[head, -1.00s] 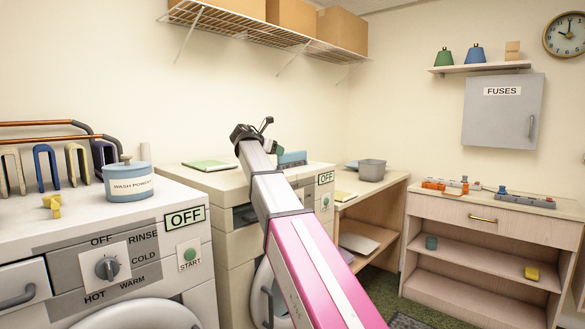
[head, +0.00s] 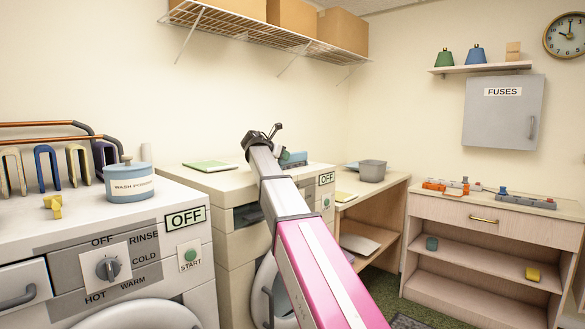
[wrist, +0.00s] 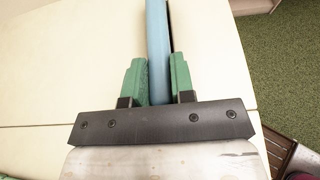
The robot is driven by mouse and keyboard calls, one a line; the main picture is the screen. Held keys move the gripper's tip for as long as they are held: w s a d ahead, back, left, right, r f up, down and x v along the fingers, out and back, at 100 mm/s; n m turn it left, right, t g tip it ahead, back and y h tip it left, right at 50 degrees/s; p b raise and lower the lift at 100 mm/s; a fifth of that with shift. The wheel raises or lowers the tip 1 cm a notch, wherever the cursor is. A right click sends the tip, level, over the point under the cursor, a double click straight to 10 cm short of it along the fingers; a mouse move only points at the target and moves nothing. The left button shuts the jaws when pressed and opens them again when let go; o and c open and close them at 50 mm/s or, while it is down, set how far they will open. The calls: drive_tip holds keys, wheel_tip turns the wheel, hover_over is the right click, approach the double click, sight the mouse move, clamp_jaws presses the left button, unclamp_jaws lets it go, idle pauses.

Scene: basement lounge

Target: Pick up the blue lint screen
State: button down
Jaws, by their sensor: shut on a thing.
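The blue lint screen (wrist: 157,40) shows in the wrist view as a narrow blue strip seen edge-on. It runs from the top of the picture down between the two green fingers of my gripper (wrist: 155,78), which is shut on it. A thin dark line lies along its right side; I cannot tell whether this is a slot or shadow. In the head view my gripper (head: 283,155) is over the back right of the dryer top (head: 240,178), and the screen (head: 298,157) shows only partly behind it. I cannot tell whether the screen is clear of the dryer.
A flat green thing (head: 208,166) lies on the dryer top. The washer at left carries a powder tub (head: 130,184). A desk with a grey bin (head: 372,170) stands right of the dryer. A wire shelf (head: 270,38) with boxes hangs above.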

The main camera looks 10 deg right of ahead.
drive_tip(key=shift+r, duration=0.1)
wheel_tip(320, 180, up, 9)
drive_tip(key=shift+w, duration=0.1)
drive_tip(key=shift+r, duration=0.45)
idle(0.9)
